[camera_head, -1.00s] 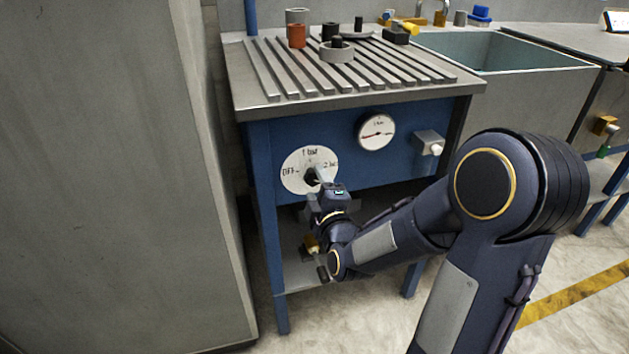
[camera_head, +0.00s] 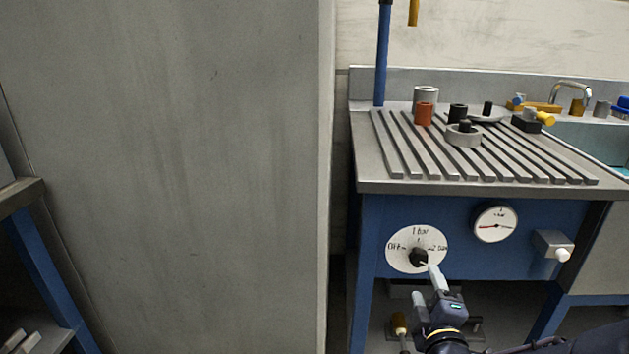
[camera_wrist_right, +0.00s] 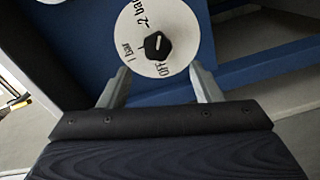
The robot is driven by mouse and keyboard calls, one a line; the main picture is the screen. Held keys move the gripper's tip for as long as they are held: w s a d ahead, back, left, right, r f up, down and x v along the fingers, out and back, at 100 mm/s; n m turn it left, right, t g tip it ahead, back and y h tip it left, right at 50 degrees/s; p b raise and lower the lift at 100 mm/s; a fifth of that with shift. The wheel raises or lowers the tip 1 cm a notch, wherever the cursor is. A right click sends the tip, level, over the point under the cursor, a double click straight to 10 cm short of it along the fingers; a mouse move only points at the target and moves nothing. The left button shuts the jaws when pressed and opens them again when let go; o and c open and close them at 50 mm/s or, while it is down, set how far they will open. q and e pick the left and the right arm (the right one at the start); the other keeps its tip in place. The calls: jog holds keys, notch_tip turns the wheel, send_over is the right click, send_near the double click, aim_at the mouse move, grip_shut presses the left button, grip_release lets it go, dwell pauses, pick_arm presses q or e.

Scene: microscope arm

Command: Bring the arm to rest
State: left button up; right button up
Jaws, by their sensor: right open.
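The white dial plate (camera_head: 403,262) is on the blue front of the bench, with "OFF", "1 bar" and "2 bar" marked around a black knob (camera_head: 418,257). In the right wrist view the knob (camera_wrist_right: 157,46) carries a small white mark; I cannot tell surely which label it points to. My right gripper (camera_head: 431,272) is just below and in front of the knob. In the wrist view the gripper (camera_wrist_right: 160,82) has its fingers apart, with the knob ahead of the gap and nothing between them. My left gripper is out of view.
A slatted bench top (camera_head: 480,182) holds grey, orange and black parts. A pressure gauge (camera_head: 495,224) and a box with a white button (camera_head: 553,246) are right of the dial. A large grey cabinet (camera_head: 170,170) stands left. A sink is at the far right.

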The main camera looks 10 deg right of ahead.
jog(key=s+a+f+m+g+y, duration=0.1)
jog(key=s+a+m+g+y, duration=0.3)
jog(key=s, duration=0.3)
jog(key=s+a+f+m+g+y, duration=0.1)
jog(key=s+a+m+g, duration=0.1)
jog(key=s+m+g, duration=0.4)
jog(key=s+a+f+m+g+y, duration=0.1)
jog(key=s+a+m+g+y, duration=0.2)
jog(key=s, duration=0.5)
notch_tip(320, 180, up, 31)
jog(key=m+t+p, duration=0.1)
jog(key=p, duration=3)
jog(key=shift+a+r, duration=0.2)
